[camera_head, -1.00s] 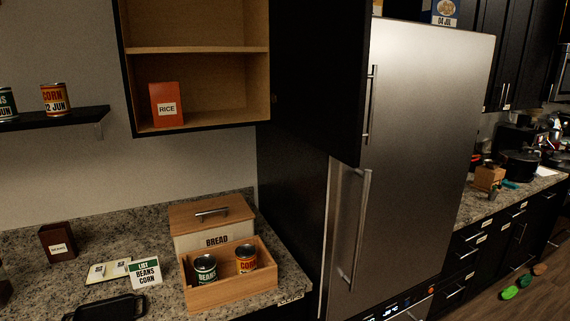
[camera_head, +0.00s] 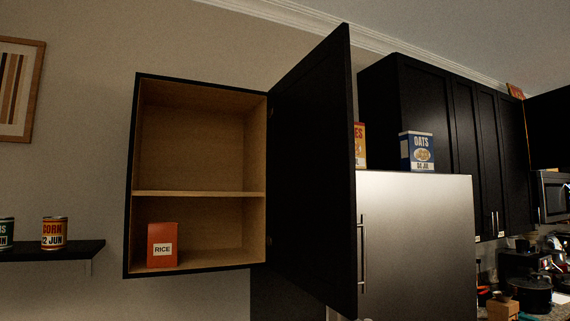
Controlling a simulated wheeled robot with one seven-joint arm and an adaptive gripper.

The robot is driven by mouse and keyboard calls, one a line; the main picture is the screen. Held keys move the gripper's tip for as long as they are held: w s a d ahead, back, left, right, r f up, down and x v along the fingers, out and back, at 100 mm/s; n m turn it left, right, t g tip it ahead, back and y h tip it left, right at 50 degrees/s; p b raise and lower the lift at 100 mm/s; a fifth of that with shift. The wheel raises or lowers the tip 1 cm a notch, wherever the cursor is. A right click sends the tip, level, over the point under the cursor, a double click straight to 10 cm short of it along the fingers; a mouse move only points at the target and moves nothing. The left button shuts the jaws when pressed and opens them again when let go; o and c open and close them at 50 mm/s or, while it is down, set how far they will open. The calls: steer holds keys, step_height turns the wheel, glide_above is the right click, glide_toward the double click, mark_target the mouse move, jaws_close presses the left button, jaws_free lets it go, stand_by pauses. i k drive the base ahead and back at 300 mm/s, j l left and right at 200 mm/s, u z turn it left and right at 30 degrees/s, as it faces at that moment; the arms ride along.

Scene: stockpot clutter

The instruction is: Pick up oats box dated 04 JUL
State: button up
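A blue and white oats box (camera_head: 417,151) stands upright on top of the steel fridge (camera_head: 415,225), toward the back right of the open cabinet door. "OATS" is printed at its top, with a round picture below. Its date label is small and blurred now; one second ago it read 04 JUL. Nothing touches the box from the front. My gripper is not in view.
An open black cabinet door (camera_head: 312,165) juts out left of the oats box and partly hides an orange-yellow box (camera_head: 360,146) on the fridge. A red rice box (camera_head: 162,246) sits in the open cabinet (camera_head: 200,192). A wall shelf (camera_head: 60,252) holds cans.

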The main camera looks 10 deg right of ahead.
mark_target(416, 148)
steer(key=i+l+u, duration=0.15)
steer(key=u, duration=0.3)
steer(key=l+u, duration=0.4)
steer(key=i+l+u, duration=0.1)
steer(key=l+u, duration=0.15)
steer(key=u, duration=0.2)
steer(key=l+u, duration=0.35)
steer(key=l, duration=1.8)
steer(key=k, duration=0.1)
